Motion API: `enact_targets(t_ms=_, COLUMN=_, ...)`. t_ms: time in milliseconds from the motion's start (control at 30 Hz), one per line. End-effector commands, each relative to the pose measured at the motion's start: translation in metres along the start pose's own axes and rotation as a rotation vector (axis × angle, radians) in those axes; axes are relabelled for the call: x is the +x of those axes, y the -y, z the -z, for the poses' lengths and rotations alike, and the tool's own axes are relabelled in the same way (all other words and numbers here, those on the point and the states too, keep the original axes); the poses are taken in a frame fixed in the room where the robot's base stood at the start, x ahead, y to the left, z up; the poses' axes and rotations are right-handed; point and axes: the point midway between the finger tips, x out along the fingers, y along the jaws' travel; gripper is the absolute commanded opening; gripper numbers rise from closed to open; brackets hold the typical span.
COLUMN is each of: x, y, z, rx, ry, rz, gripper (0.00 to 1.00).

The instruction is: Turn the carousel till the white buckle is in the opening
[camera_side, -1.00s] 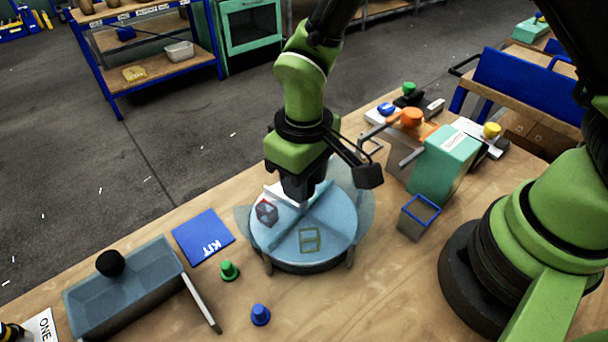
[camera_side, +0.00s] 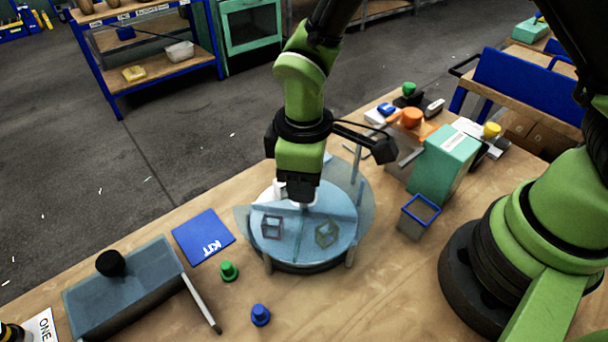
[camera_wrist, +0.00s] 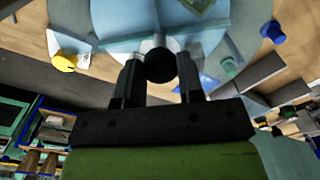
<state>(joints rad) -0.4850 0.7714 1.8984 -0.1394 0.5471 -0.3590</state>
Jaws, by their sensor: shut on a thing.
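The carousel (camera_side: 305,250) is a round pale-blue disc with upright dividers. Two square frame-like buckles show on it in the side view: a dark red one (camera_side: 272,228) at front left and an olive one (camera_side: 326,234) at front right, with a divider between them. My gripper (camera_side: 300,203) points down over the middle of the carousel. In the wrist view its fingers are shut on the round black knob (camera_wrist: 160,66) at the hub. Whitish surfaces show behind the gripper, but I cannot make out a white buckle there. I cannot tell where the opening lies.
A blue KIT mat (camera_side: 203,238), a green peg (camera_side: 228,271) and a blue peg (camera_side: 260,315) lie left and front. A grey box (camera_side: 130,295) is far left. A small blue-rimmed bin (camera_side: 419,217) and a teal box (camera_side: 444,165) stand right.

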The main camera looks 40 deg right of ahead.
Motion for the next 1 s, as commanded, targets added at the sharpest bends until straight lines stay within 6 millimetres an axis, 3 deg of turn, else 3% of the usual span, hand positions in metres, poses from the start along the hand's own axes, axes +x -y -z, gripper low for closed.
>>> enact_targets(t_ms=400, x=-0.0007, y=-0.0003, z=0.0009, rx=-0.107, ry=-0.004, rz=-0.001, gripper=0.0)
enact_targets(t_ms=967, x=-0.0008, y=-0.0003, z=0.001, rx=-0.125, ry=-0.004, rz=-0.001, gripper=0.0)
enact_targets(t_ms=1000, x=-0.0008, y=-0.0003, z=0.001, rx=-0.125, ry=-0.004, rz=-0.001, gripper=0.37)
